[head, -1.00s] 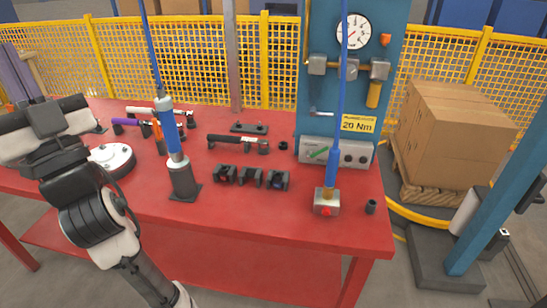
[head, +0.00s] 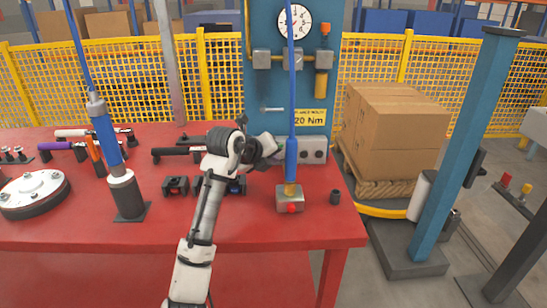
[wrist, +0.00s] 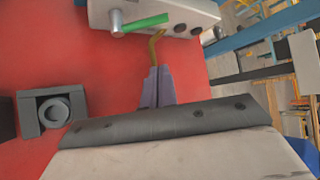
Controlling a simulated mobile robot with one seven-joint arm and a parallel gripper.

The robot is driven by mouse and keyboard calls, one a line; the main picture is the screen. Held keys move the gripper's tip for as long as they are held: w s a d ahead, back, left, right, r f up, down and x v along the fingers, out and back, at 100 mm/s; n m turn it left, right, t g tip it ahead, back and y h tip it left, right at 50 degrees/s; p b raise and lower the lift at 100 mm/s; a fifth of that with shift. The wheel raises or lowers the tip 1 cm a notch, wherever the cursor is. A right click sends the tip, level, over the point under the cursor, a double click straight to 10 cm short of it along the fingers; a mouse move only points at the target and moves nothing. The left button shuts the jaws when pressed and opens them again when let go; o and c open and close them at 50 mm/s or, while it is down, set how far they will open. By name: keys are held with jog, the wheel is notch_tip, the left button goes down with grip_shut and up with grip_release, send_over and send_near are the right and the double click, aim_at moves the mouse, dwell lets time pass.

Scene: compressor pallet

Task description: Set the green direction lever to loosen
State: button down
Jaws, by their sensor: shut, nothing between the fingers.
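The green direction lever (wrist: 140,24) shows near the top of the wrist view, on the front of a pale grey control box (wrist: 190,10). It slants slightly, its right end higher. A metal peg (wrist: 116,22) stands beside its left end. My gripper (wrist: 159,70) is shut and empty, its fingers pointing at the box just below the lever. A bent brass-coloured piece (wrist: 154,46) shows just beyond the fingertips; I cannot tell whether it touches them. In the head view the right part of the box (head: 314,150) shows; my arm hides the lever.
A blue tool with a brass neck (head: 291,165) stands on a grey block (head: 289,199) right of my arm. Dark holders (head: 175,186) lie left of my arm. Another blue tool (head: 107,135) stands further left.

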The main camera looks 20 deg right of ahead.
jog(key=p+x, duration=0.1)
jog(key=x, duration=0.8)
jog(key=shift+w+d+f+p, duration=0.15)
jog(key=shift+w+d+p, duration=0.1)
jog(key=shift+d+p, duration=0.1)
jog(key=shift+w+a+r+p, duration=0.25)
jog(key=shift+a+r, duration=0.2)
jog(key=shift+r, duration=0.15)
jog(key=shift+w+a+r+p, duration=0.2)
jog(key=shift+a+r, duration=0.25)
jog(key=shift+r, duration=0.15)
jog(key=shift+w+a+r, duration=0.2)
jog(key=shift+a+r, duration=0.2)
